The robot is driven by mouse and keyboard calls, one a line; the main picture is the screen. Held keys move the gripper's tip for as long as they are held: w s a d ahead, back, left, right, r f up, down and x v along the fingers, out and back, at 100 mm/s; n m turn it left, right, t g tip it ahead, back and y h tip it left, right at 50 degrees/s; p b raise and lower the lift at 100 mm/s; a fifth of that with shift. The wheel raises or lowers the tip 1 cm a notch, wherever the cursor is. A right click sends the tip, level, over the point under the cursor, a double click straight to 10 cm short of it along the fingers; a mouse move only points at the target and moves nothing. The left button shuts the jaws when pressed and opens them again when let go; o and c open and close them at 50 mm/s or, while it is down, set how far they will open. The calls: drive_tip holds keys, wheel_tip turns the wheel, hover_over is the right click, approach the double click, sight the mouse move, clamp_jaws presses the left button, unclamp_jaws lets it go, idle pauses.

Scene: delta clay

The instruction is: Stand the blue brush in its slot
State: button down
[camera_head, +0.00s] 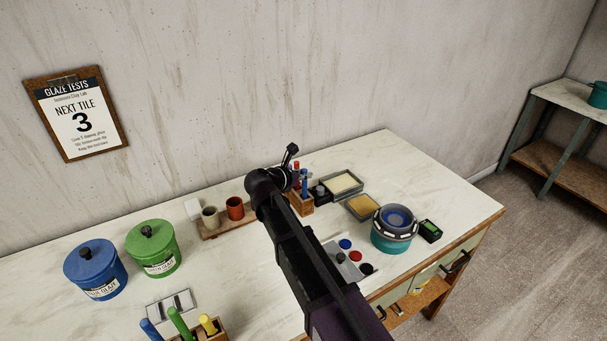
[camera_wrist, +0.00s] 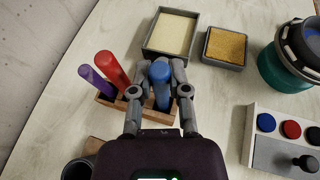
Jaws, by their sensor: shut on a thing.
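In the wrist view, my gripper (camera_wrist: 158,90) is shut on the blue brush (camera_wrist: 161,90), one finger on each side of its handle. The brush is about upright at the right end of a wooden brush block (camera_wrist: 106,101). A purple brush (camera_wrist: 92,78) and a red brush (camera_wrist: 110,66) stand in the block to its left. My fingers hide the foot of the blue brush, so I cannot tell how deep it sits in the slot. In the head view, the blue brush (camera_head: 304,182) shows above the block (camera_head: 300,206), with my arm partly in front.
Trays with cream (camera_wrist: 172,32) and tan (camera_wrist: 226,46) contents lie just beyond the block. A teal pot (camera_head: 392,232) and a colour-button panel (camera_head: 343,262) are to the right. Blue (camera_head: 95,272) and green (camera_head: 152,250) lidded pots and another brush holder (camera_head: 210,332) stand left.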

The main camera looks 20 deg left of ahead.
drive_tip(key=c, duration=0.5)
unclamp_jaws()
drive_tip(key=shift+c, duration=0.2)
drive_tip(key=shift+r, duration=0.1)
drive_tip(key=shift+r+p, duration=3.45)
drive_tip(key=shift+p, duration=0.1)
